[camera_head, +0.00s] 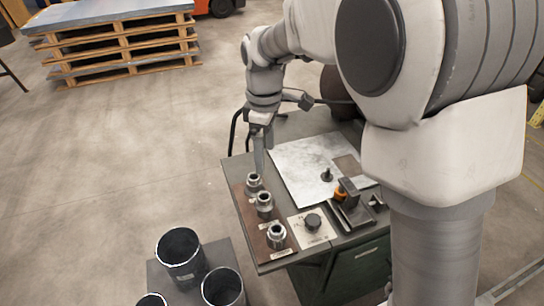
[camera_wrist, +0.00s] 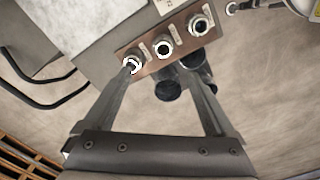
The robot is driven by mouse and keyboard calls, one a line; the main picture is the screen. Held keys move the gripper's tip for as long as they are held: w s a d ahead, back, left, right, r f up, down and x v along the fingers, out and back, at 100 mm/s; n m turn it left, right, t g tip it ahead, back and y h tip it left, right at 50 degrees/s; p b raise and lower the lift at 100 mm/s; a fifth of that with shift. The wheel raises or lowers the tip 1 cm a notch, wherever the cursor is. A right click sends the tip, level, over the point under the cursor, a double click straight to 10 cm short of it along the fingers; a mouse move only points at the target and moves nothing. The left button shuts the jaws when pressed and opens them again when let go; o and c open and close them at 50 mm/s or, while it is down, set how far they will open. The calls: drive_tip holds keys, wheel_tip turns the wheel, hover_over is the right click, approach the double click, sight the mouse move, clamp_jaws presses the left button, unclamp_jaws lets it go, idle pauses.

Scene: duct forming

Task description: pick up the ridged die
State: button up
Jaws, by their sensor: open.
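Three metal ring-shaped dies stand in a row on a brown strip (camera_head: 247,204) at the table's left edge: a far one (camera_head: 254,181), a middle one (camera_head: 264,203) and a near one (camera_head: 276,235). They also show in the wrist view, the far die (camera_wrist: 132,65) at left, then the middle (camera_wrist: 163,47) and near (camera_wrist: 199,25) dies. I cannot tell which is ridged. My gripper (camera_head: 259,168) points down at the far die. In the wrist view, the fingers (camera_wrist: 160,74) are apart with nothing gripped; the left fingertip overlaps the far die. I cannot tell whether they touch.
A pale metal sheet (camera_head: 300,170), a knob on a plate (camera_head: 312,222) and a dark clamp-like fixture (camera_head: 350,208) are right of the strip. Several dark open cylinders (camera_head: 181,253) stand at lower left. Pallets (camera_head: 120,45) are far back.

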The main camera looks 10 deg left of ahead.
sight(264, 201)
drive_tip(key=f, duration=0.4)
drive_tip(key=f+b, duration=0.1)
drive_tip(key=f, duration=0.3)
drive_tip(key=f+b, duration=0.1)
drive_tip(key=f, duration=0.3)
drive_tip(key=shift+a+f, duration=0.1)
drive_tip(key=shift+a, duration=0.15)
drive_tip(key=shift+s+f+b, duration=0.2)
drive_tip(key=shift+f+b, duration=0.15)
drive_tip(key=shift+f, duration=1)
drive_tip(key=shift+s+f+b, duration=0.15)
drive_tip(key=shift+f+b, duration=0.2)
drive_tip(key=shift+f, duration=1)
clamp_jaws()
drive_tip(key=shift+r, duration=0.1)
